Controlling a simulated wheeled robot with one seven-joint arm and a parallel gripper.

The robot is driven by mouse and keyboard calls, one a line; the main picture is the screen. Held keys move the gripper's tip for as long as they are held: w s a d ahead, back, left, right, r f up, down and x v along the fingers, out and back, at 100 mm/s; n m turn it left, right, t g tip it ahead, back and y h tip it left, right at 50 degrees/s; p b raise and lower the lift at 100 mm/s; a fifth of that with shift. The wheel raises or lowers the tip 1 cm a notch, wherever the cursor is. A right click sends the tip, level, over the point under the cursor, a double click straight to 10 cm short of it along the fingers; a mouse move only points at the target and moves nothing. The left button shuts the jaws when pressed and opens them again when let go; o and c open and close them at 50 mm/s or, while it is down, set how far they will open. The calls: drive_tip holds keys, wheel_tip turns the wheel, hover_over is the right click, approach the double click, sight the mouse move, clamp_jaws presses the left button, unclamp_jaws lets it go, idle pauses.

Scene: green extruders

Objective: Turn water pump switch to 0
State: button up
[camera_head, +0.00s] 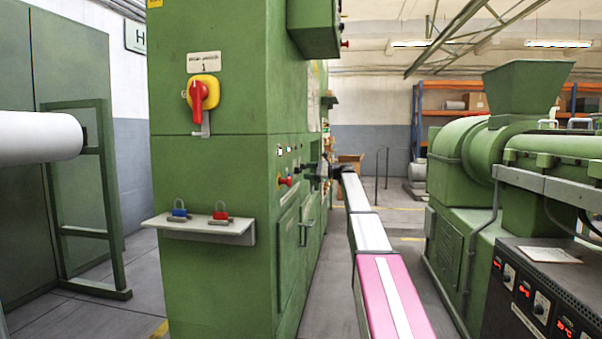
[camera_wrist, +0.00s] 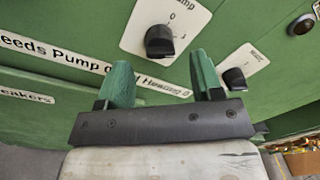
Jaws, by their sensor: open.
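The black rotary switch (camera_wrist: 160,41) sits on a white plate marked 0 and 1, with a partly cut-off label ending in "mp". I cannot tell clearly which mark its knob points at. My gripper (camera_wrist: 160,80) shows in the wrist view with two green fingers apart and nothing between them. The switch appears just beyond the gap between the fingertips, and I see no clear contact. In the head view my gripper (camera_head: 325,170) is a small dark shape by the right side face of the green cabinet (camera_head: 210,80); the switch is hard to make out there.
A second black switch (camera_wrist: 234,78) sits to the right, beside the right finger. In the head view, a red handle (camera_head: 199,96) and a shelf (camera_head: 208,230) with padlocks are on the cabinet front. A green extruder (camera_head: 475,160) stands right, across a narrow aisle.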

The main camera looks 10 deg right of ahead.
sight(301, 170)
drive_tip(key=shift+x, duration=2.1)
drive_tip(key=c, duration=0.9)
drive_tip(key=shift+s+n, duration=0.1)
drive_tip(key=shift+n, duration=0.3)
drive_tip(key=n, duration=0.5)
drive_tip(key=shift+f+n+y, duration=0.2)
drive_tip(key=shift+n+y, duration=0.1)
drive_tip(key=n, duration=0.6)
drive_tip(key=shift+f, duration=0.1)
